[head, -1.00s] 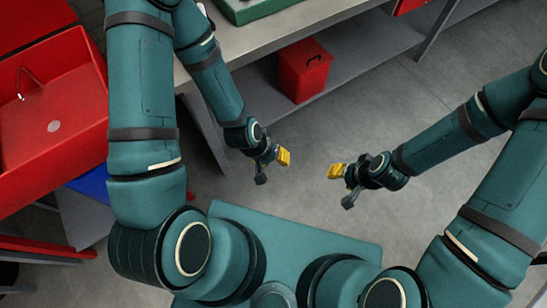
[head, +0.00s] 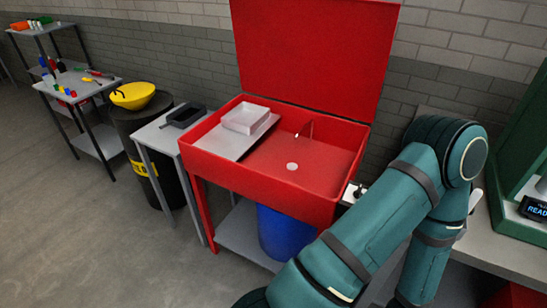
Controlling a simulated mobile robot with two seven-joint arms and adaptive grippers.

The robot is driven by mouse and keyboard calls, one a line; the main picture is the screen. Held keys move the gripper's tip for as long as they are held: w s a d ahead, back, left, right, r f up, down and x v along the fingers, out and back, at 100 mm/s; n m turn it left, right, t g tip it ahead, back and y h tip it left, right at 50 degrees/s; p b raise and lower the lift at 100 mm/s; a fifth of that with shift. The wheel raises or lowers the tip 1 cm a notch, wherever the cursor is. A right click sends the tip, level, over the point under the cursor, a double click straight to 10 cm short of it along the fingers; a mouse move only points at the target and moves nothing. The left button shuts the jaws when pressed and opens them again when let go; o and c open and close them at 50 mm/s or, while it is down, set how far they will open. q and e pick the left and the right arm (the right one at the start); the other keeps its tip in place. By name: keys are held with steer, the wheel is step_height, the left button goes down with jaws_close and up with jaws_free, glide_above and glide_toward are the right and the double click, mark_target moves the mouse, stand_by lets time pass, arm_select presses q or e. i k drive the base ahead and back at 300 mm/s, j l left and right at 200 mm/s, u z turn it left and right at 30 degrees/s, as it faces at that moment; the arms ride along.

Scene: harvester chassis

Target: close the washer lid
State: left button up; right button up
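The red parts washer (head: 265,187) stands against the brick wall in the middle of the head view. Its red lid (head: 315,55) is raised upright at the back, and its top runs out of the picture. The basin (head: 310,168) is open, with a faucet at its back and a round drain in its floor. Neither gripper is in view.
A grey shelf in the basin holds a white tray (head: 246,118). A blue bucket (head: 285,232) is below. A side table with a black tray (head: 186,115), a black drum with a yellow bowl (head: 132,95) and shelves stand left. A workbench with a green machine (head: 520,180) is right. The left floor is clear.

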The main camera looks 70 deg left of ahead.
mark_target(329, 56)
steer(key=u, duration=2.35)
steer(key=i+j, duration=0.2)
steer(key=j, duration=0.15)
